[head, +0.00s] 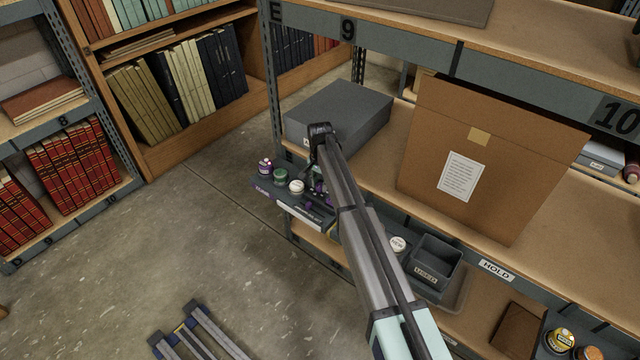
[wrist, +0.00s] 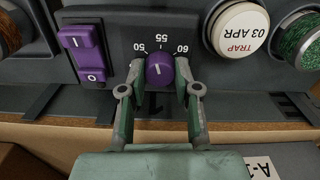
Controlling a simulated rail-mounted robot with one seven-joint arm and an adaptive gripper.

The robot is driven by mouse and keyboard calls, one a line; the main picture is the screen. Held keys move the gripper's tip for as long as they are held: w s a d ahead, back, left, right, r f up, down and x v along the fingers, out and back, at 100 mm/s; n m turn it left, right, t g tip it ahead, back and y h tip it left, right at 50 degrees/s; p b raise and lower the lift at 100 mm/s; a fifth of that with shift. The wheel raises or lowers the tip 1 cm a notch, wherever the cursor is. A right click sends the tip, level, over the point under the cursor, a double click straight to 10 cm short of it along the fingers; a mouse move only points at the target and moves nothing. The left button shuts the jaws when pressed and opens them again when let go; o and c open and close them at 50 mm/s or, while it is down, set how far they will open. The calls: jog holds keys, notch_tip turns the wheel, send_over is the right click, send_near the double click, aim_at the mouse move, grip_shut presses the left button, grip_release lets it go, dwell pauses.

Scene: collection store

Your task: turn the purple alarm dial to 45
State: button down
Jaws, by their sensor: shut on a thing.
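The purple alarm dial (wrist: 159,71) sits on a dark panel (wrist: 120,28) in the wrist view, with the marks 50, 55 and 60 around its upper side. Its short white pointer line points up, close to 55 and slightly to the left. No 45 mark shows. My gripper (wrist: 160,82) has one finger on each side of the dial and is shut on it. In the head view my gripper (head: 319,172) reaches to the shelf-edge unit, and my arm hides much of that spot; the dial cannot be made out clearly there.
A purple rocker switch (wrist: 84,54) is left of the dial; a white round cap (wrist: 238,28) marked TRAP 03 APR and a green spool-like thing (wrist: 304,42) are right. A grey box (head: 345,112) and a large brown carton (head: 485,145) stand on the shelf behind.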

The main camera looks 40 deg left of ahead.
jog(key=n, duration=0.4)
jog(key=shift+n, duration=0.3)
jog(key=n, duration=0.3)
jog(key=shift+n, duration=0.3)
jog(key=n, duration=0.8)
jog(key=shift+n, duration=0.3)
jog(key=c, duration=0.8)
grip_release()
